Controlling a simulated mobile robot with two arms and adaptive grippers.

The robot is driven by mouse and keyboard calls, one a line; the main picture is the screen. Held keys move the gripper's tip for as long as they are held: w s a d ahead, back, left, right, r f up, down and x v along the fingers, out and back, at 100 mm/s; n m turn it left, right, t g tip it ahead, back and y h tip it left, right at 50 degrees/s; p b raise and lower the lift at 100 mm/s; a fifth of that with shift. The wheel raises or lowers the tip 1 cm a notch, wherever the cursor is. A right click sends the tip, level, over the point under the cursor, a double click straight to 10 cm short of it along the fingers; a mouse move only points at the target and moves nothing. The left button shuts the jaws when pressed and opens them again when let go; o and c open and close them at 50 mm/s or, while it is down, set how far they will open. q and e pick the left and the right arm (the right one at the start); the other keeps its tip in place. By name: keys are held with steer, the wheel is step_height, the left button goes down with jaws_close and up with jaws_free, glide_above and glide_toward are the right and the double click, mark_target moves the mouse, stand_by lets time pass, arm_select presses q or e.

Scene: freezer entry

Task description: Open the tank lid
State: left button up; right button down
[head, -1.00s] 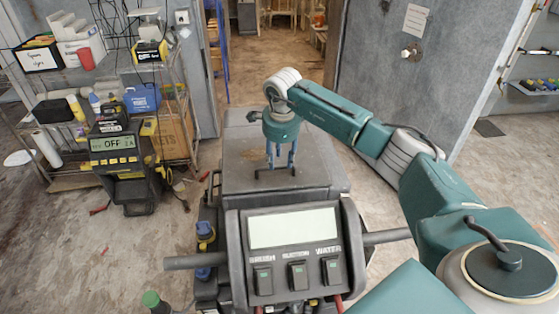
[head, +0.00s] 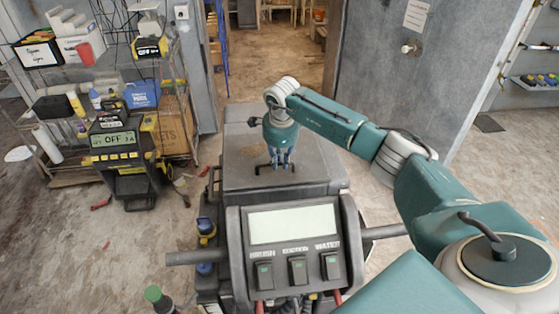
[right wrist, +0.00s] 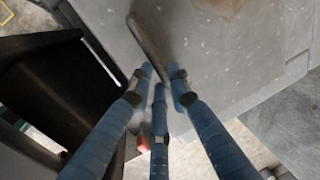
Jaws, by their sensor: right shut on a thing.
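The tank lid (head: 238,148) is the dark grey, flat top of the cleaning machine, and it lies down flat. A thin black bracket handle (head: 262,168) stands on it, and its dark bar (right wrist: 148,42) also shows in the right wrist view. My right gripper (head: 276,160) is over the lid, with its blue fingers pointing down at the handle. In the right wrist view the right gripper's fingertips (right wrist: 160,82) are closed in around the near end of the bar. My left gripper is in neither view.
The machine's control panel (head: 293,225), with a pale screen and several switches, stands in front of the lid. A charger reading OFF (head: 115,150) and a loaded shelf (head: 175,115) are at the left. A green-capped bottle (head: 153,294) is at the bottom. Floor beyond is open.

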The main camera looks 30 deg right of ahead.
steer(key=w+d+r, duration=0.2)
steer(key=w+r, duration=0.1)
steer(key=r, duration=0.3)
steer(key=w+d+r+p, duration=0.1)
steer(key=w+r, duration=0.3)
steer(key=r, duration=0.3)
steer(key=shift+d+r+p, duration=0.2)
steer(key=shift+d+p, duration=0.1)
steer(key=shift+d, duration=0.05)
steer(key=shift+w, duration=0.1)
steer(key=c, duration=1.6)
jaws_free()
steer(key=shift+w+f, duration=0.1)
steer(key=r, duration=0.4)
steer(key=s+r, duration=0.1)
steer(key=r, duration=0.2)
steer(key=a+r, duration=0.1)
steer(key=r, duration=0.3)
steer(key=shift+s+r, duration=0.3)
steer(key=shift+s, duration=0.1)
